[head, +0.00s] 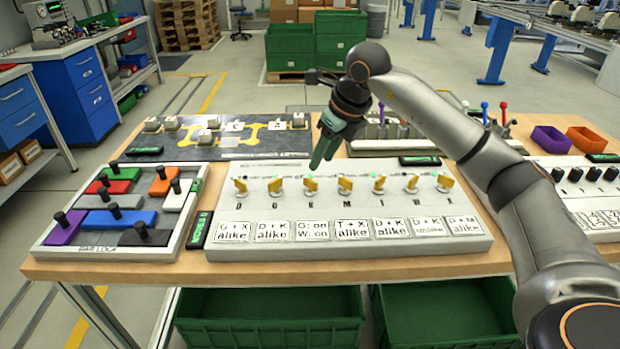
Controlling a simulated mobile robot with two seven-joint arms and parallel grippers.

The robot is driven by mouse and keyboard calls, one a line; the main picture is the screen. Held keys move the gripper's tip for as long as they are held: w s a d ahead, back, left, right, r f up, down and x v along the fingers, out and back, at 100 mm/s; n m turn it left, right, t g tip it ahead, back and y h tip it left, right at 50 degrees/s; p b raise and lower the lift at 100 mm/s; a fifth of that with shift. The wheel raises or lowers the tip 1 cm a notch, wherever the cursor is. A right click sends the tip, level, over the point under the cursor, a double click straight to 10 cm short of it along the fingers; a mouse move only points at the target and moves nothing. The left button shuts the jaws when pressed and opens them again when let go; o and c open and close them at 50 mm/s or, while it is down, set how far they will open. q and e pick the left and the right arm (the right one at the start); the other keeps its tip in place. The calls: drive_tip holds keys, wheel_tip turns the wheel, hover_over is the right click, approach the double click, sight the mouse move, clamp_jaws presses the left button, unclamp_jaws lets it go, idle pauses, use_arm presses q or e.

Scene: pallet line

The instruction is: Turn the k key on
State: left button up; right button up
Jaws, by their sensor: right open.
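A white key panel (345,250) lies in the middle of the table, with a row of several yellow keys and small letters under them. The letters are too small to read surely; the third key from the left (309,187) may be the k key. The keys' turn angles are hard to tell apart, and small green dots show near some of them. Printed clue cards (315,230) line the panel's front. My right gripper (318,165) is open and empty, pointing down over the panel's back edge, above and just behind the third key. My left gripper is out of view.
A block puzzle tray (190,222) stands left of the panel, with a dark board (155,142) behind. Levers (484,112) and purple and orange bins (551,139) stand at the right. My right arm crosses the panel's right side.

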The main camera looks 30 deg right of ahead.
sight(313, 180)
drive_tip(key=x, duration=0.7)
drive_tip(key=shift+w+a+f, duration=0.1)
drive_tip(key=shift+w+f, duration=0.1)
drive_tip(key=shift+f, duration=0.1)
drive_tip(key=shift+c, duration=0.3)
clamp_jaws()
